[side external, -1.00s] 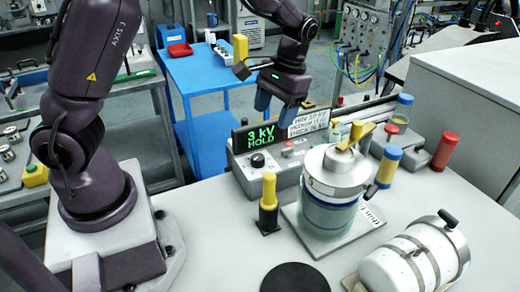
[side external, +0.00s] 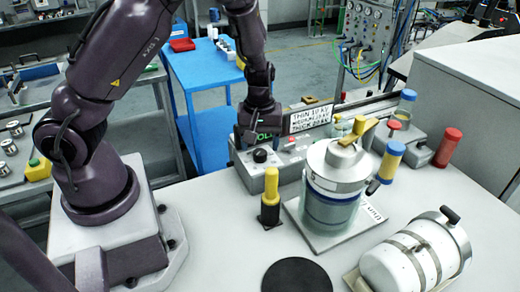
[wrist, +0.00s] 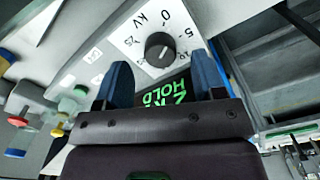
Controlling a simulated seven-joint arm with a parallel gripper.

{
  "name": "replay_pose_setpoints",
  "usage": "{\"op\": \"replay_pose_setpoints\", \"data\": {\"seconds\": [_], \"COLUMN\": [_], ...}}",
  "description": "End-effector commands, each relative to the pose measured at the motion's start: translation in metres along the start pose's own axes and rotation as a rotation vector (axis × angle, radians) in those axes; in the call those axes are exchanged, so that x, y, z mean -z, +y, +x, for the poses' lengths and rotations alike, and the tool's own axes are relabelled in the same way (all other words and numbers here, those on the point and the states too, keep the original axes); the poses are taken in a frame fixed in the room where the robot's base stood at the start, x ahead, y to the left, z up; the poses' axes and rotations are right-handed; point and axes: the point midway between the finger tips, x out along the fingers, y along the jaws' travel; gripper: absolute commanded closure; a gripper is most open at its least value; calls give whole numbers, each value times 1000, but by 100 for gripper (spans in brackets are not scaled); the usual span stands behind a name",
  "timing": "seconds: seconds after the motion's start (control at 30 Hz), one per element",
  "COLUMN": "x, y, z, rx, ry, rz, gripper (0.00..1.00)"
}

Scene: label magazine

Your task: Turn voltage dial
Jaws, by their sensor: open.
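The black voltage dial (side external: 260,155) sits on the front of a grey control box (side external: 238,170). In the wrist view the dial (wrist: 159,47) is ringed by a white KV scale with numbers including 0, 5 and 25. My gripper (wrist: 162,78) is open and empty, its two blue fingers apart on either side below the dial, not touching it. The green display (wrist: 172,93) shows HOLD, partly hidden by my gripper. In the side view my gripper (side external: 258,136) is just above and behind the dial and covers most of the display. A sign (side external: 310,118) lists thin, medium and thick voltages.
A lidded glass jar (side external: 330,212) on a plate labelled THIN stands right of the dial. A yellow-topped post (side external: 270,196) stands in front of the box. A white cylinder (side external: 415,262) and a black disc (side external: 295,276) lie nearer, with bare table between.

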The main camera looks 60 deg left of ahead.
Motion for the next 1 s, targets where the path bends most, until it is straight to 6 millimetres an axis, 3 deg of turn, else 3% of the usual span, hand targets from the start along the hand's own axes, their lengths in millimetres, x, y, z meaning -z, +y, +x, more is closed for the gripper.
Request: {"op": "replay_pose_setpoints", "data": {"seconds": [0.2,0.53,0.57,0.77,1.0], "x": [0,0,0,0,0], "y": [0,0,0,0,1], "z": [23,27,27,27,27], "rx": [0,-1,-1,-1,-2], "ry": [1,1,1,0,0], "rz": [1,2,2,2,-69], "gripper": [37,37,39,85,86]}}
